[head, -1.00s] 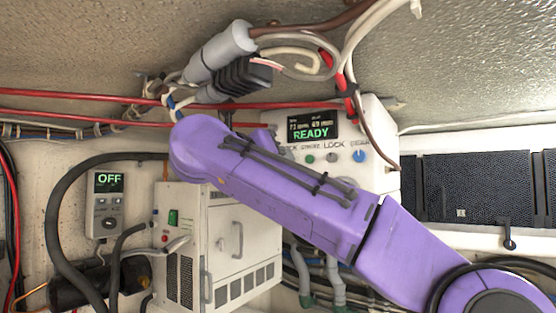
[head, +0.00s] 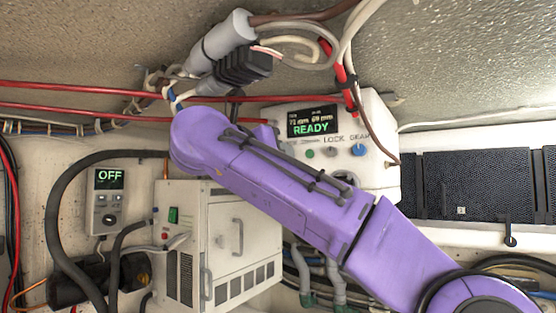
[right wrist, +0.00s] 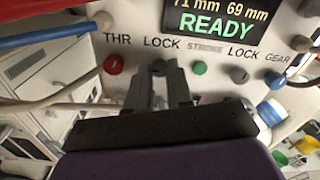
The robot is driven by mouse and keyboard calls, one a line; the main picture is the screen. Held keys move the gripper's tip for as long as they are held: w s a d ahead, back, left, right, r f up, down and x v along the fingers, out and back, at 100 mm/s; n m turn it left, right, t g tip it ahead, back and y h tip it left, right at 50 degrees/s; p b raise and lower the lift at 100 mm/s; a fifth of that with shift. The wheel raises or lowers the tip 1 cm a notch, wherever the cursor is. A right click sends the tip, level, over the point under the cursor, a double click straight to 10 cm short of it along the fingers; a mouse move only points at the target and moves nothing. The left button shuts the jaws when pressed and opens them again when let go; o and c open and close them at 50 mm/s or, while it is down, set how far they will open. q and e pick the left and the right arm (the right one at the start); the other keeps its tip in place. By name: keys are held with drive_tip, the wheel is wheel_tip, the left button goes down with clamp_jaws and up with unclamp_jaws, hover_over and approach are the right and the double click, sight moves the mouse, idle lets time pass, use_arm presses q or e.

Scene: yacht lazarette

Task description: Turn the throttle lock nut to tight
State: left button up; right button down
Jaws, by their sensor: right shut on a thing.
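The control box (head: 380,125) has a lit display (head: 313,121) reading READY, with 71 mm and 69 mm in the right wrist view (right wrist: 215,20). Below it is a row of knobs. The throttle lock nut (right wrist: 158,66) is a dark grey knob under the LOCK label beside THR. My right gripper (right wrist: 160,80) is shut on it, one finger on each side. The nut's turn position cannot be told, as the fingers partly cover it. In the head view my purple right arm hides this gripper and the nut. My left gripper is not in view.
Beside the nut are a red knob (right wrist: 113,64) to the left and a green knob (right wrist: 199,68) to the right. A second grey lock knob (right wrist: 238,73) and a blue gear knob (right wrist: 275,80) follow. Cables and a grey connector (head: 222,42) hang above. A white cabinet (head: 225,245) stands lower left.

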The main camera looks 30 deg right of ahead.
drive_tip(key=shift+r+m+b, duration=0.15)
drive_tip(key=shift+m+b, duration=1.8)
drive_tip(key=shift+m, duration=7.15)
drive_tip(key=c, duration=1)
unclamp_jaws()
drive_tip(key=shift+d, duration=0.1)
drive_tip(key=v, duration=1)
drive_tip(key=shift+a, duration=0.25)
